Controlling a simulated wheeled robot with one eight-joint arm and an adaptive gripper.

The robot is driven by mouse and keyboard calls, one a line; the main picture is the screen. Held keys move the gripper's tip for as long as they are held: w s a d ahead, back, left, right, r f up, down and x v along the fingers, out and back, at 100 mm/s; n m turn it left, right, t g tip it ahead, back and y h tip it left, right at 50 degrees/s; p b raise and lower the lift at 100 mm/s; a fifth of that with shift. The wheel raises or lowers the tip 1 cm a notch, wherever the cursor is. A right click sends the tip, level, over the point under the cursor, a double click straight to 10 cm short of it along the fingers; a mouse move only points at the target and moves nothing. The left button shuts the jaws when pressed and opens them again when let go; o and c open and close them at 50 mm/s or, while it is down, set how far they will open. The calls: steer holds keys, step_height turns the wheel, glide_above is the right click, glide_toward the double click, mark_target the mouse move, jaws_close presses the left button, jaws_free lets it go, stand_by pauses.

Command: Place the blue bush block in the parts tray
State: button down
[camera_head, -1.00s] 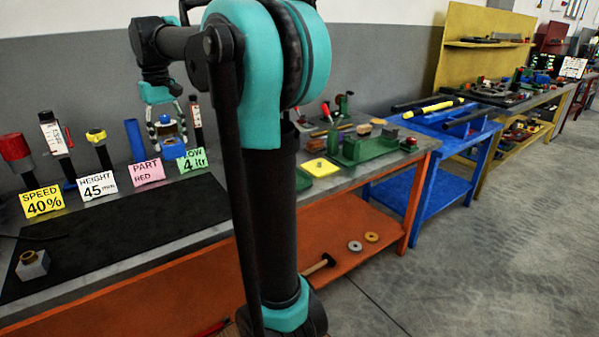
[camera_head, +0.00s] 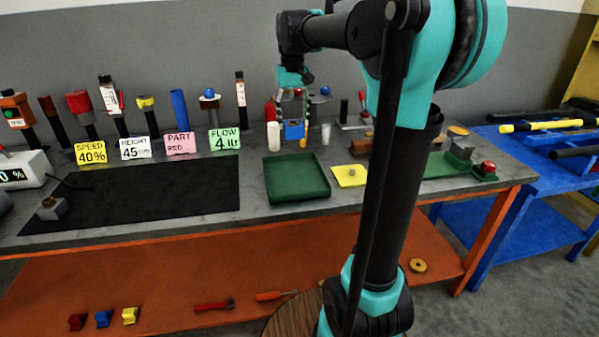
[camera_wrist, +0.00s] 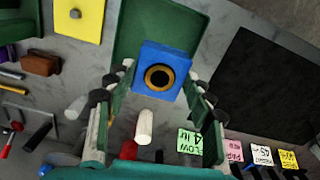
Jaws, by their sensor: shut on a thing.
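My gripper (camera_head: 292,112) is shut on the blue bush block (camera_head: 294,131), and its fingers (camera_wrist: 158,88) show on either side of the block in the wrist view. The block (camera_wrist: 148,62) has a round brass-coloured ring with a dark hole facing the wrist camera. The green parts tray (camera_head: 297,180) lies on the bench and looks empty. In the head view the block appears above the tray's back edge. In the wrist view the block covers part of the tray (camera_wrist: 150,22). The height of the block above the bench is hard to tell.
Left of the tray lies a black mat (camera_head: 150,195); right of it is a yellow plate (camera_head: 349,176) with a small knob. Behind stand a white cylinder (camera_head: 273,136) and several cards, including the green FLOW card (camera_head: 225,140). My arm hides part of the bench at right.

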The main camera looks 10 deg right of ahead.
mark_target(296, 135)
steer(key=shift+d+f, duration=0.15)
steer(key=shift+f, duration=4.25)
steer(key=shift+d+f, duration=0.15)
steer(key=shift+f, duration=4.25)
steer(key=shift+f, duration=0.15)
steer(key=c, duration=0.6)
jaws_free()
step_height(296, 135, up, 12)
steer(key=shift+r, duration=0.15)
